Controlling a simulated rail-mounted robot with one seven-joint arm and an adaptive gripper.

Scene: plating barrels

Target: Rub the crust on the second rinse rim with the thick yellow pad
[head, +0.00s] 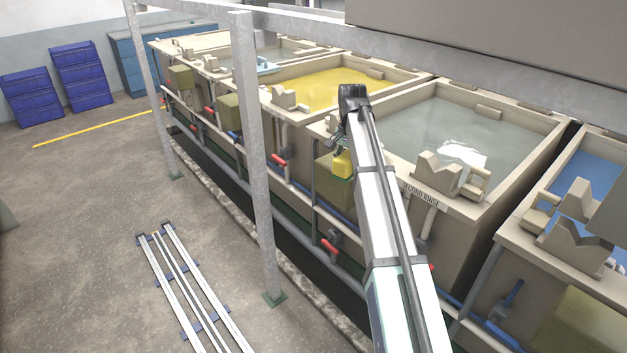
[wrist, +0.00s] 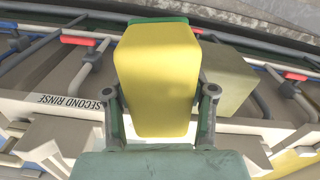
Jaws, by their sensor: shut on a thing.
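The thick yellow pad (wrist: 156,80) fills the middle of the wrist view, with a green layer along its far edge. My gripper (wrist: 158,108) is shut on it, one finger on each side. In the head view the yellow pad (head: 342,165) shows just left of my arm, beside the front of the second rinse tank. The second rinse rim (head: 410,190) carries the label SECOND RINSE, which also shows in the wrist view (wrist: 84,91). The tank holds grey-green liquid. I cannot make out the crust; my arm and the pad hide part of the rim.
Notched saddle blocks (head: 440,178) stand on the rim. A tank of yellow liquid (head: 325,85) lies left, a blue one (head: 590,170) right. A grey post (head: 252,150) and overhead beam stand near my arm. Pipes with red-handled valves (head: 330,247) run along the tank fronts.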

